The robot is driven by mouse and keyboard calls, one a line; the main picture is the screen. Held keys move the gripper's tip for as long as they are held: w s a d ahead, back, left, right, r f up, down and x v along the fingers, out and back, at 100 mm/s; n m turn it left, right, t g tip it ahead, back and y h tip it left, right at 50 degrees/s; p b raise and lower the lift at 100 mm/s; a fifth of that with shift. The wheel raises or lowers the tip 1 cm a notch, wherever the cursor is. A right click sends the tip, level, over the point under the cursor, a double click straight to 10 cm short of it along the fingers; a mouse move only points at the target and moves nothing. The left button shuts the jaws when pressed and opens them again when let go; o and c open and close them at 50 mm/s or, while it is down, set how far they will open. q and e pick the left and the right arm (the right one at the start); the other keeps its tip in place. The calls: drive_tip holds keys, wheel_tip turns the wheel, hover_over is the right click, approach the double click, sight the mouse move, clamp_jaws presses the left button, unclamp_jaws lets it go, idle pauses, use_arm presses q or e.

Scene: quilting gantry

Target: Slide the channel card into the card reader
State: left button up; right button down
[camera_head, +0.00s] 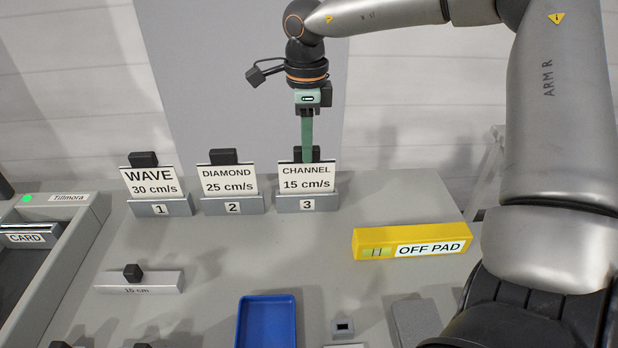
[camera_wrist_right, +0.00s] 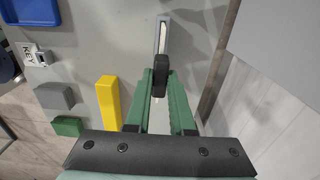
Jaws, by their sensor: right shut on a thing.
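The white channel card (camera_head: 290,172), marked CHANNEL 15 cm/s, stands upright in the grey holder numbered 3 (camera_head: 330,203). My right gripper (camera_head: 307,150) comes down from above and is shut on the card's black grip tab, which also shows between the green fingers in the wrist view (camera_wrist_right: 160,75). The card's lower edge is hidden in the holder. The card reader (camera_head: 30,238), with a CARD label, is at the far left edge, partly cut off, under a green light. My left gripper is not in view.
The wave card (camera_head: 152,182) and diamond card (camera_head: 229,181) stand in holders 1 and 2, left of the channel card. A yellow OFF PAD bar (camera_head: 375,243) lies to the right. A blue tray (camera_head: 266,325) and a 15 cm block (camera_head: 160,283) are in front.

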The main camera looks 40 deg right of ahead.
drive_tip(key=shift+r, duration=0.2)
drive_tip(key=shift+r+p, duration=1.2)
drive_tip(key=shift+r, duration=0.25)
drive_tip(key=shift+r+p, duration=0.55)
drive_tip(key=shift+r, duration=0.2)
drive_tip(key=shift+r+p, duration=0.6)
drive_tip(key=shift+r, duration=0.2)
